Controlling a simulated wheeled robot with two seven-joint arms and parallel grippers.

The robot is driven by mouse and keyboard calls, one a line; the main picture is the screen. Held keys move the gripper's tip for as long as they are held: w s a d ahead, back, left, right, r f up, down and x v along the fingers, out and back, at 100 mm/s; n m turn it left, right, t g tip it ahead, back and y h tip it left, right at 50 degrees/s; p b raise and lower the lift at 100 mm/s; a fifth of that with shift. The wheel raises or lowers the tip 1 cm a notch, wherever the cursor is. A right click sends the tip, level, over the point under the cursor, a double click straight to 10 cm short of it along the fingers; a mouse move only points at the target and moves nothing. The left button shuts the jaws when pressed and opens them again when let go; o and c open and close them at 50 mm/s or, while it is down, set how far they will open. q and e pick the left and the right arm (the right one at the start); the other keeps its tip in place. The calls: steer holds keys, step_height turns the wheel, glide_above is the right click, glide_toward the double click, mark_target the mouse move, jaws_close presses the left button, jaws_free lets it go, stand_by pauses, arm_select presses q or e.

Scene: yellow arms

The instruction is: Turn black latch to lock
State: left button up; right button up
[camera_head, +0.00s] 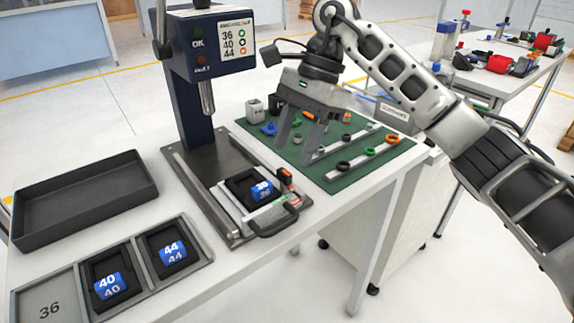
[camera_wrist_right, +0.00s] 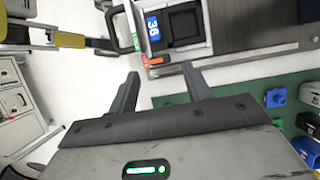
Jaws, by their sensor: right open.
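The press fixture (camera_head: 240,213) holds a blue block marked 36 (camera_head: 262,190) in a black nest. A black latch piece with an orange part (camera_head: 285,178) stands at the fixture's right edge, and a black loop handle (camera_head: 277,221) is at its front right. In the right wrist view the block (camera_wrist_right: 153,31), the orange part (camera_wrist_right: 153,60) and the loop handle (camera_wrist_right: 111,27) lie beyond my fingers. My right gripper (camera_head: 297,148) is open and empty over the green mat, behind the latch and apart from it. Its two fingers also show in the wrist view (camera_wrist_right: 160,74).
The blue press (camera_head: 200,60) stands behind the fixture. The green mat (camera_head: 352,178) carries several small coloured parts and rails. A black tray (camera_head: 85,195) and a divided tray (camera_head: 45,280) with blue blocks 40 and 44 are at left. Another table with red parts is at upper right.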

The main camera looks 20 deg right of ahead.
mark_target(285, 171)
steer(key=shift+x, duration=2.15)
steer(key=shift+c, duration=0.3)
steer(key=c, duration=0.9)
steer(key=shift+c, duration=0.2)
